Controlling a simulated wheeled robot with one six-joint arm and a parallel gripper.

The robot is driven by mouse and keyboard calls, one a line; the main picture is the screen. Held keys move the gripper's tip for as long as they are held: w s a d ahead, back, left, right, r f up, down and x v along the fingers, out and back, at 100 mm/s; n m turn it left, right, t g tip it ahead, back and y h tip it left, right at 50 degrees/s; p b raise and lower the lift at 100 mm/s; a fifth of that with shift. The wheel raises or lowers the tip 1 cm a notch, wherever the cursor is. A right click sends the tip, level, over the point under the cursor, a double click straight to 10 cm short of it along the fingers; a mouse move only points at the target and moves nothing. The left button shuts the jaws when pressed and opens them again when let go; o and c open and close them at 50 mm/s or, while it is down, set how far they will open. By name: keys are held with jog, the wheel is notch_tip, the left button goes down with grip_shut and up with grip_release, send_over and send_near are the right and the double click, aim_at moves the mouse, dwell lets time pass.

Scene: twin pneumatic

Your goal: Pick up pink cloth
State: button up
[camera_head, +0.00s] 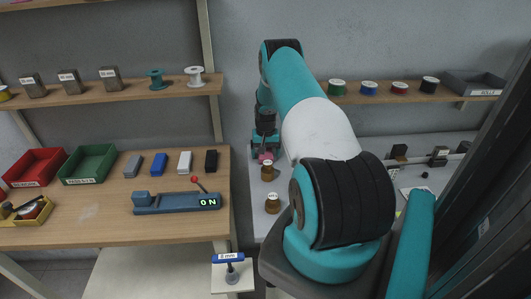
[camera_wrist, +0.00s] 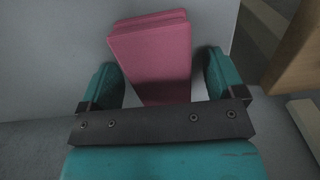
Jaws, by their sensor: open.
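The pink cloth (camera_wrist: 152,52) looks like a folded, block-like pink piece in the wrist view. It lies between and a little beyond the two teal fingers of my gripper (camera_wrist: 165,80). The fingers are apart, with a gap visible on each side of it. Its lower end is hidden behind the dark bar of my gripper. In the head view my gripper (camera_head: 265,148) is over the left end of the grey right-hand table, and a small bit of pink (camera_head: 266,157) shows just below it.
Two brown jars (camera_head: 272,203) stand on the grey table (camera_head: 259,222) close to my gripper. The wooden bench (camera_head: 105,225) at left carries red and green bins and a blue device (camera_head: 175,203) reading ON. Shelves with spools run along the wall behind.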

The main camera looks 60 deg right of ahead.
jog(key=c, duration=1)
jog(key=shift+r, duration=0.15)
notch_tip(320, 180, up, 20)
jog(key=b, duration=0.6)
